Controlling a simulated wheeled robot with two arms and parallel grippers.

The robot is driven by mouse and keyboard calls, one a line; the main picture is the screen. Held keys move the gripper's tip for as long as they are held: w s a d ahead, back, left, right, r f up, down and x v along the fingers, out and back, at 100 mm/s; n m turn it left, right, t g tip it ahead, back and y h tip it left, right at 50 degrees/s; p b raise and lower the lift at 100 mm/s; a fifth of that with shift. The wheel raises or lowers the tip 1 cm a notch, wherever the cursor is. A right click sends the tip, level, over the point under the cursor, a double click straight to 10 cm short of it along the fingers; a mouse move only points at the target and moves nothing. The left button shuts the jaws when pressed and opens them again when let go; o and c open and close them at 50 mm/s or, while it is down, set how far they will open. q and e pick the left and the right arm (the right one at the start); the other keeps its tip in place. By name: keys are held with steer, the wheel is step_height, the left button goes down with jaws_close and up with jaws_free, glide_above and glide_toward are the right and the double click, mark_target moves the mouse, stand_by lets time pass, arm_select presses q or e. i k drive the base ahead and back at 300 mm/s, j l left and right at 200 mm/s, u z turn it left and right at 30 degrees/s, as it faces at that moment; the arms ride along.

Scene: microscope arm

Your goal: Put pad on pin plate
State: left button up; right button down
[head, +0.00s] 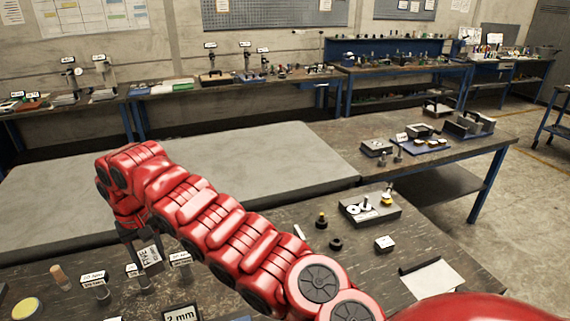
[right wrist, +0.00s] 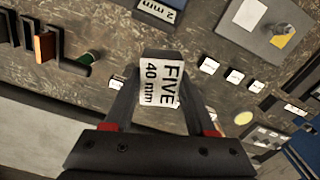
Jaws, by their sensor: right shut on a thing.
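My right gripper (head: 138,243) hangs over the left part of the near table. It is shut on a dark block with a white label (head: 149,256), which reads "FIVE 40 mm" in the right wrist view (right wrist: 160,82). The block sits between the fingers, apparently above the table. A dark plate (head: 387,215) with white discs and a small yellow-based piece lies right of centre; I cannot tell if it is the pin plate. Another grey plate (right wrist: 232,22) with a yellow patch and a metal piece shows in the right wrist view. My left gripper is out of view.
Several small labelled pieces (head: 97,289) stand below the gripper, with a wooden-topped piece (head: 61,277) and a yellow disc (head: 25,309) at left. A "2 mm" sign (head: 181,313) stands at the front. A black ring (head: 336,243) lies mid-table. A grey mat (head: 260,160) is bare behind.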

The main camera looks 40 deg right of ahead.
mark_target(373, 204)
steer(key=l+u, duration=0.1)
steer(key=l, duration=0.6)
steer(key=l+u, duration=0.1)
steer(key=l, duration=0.6)
steer(key=k+l+u, duration=0.1)
steer(key=l, duration=0.6)
steer(key=k+l+u, duration=0.1)
steer(key=l, duration=0.6)
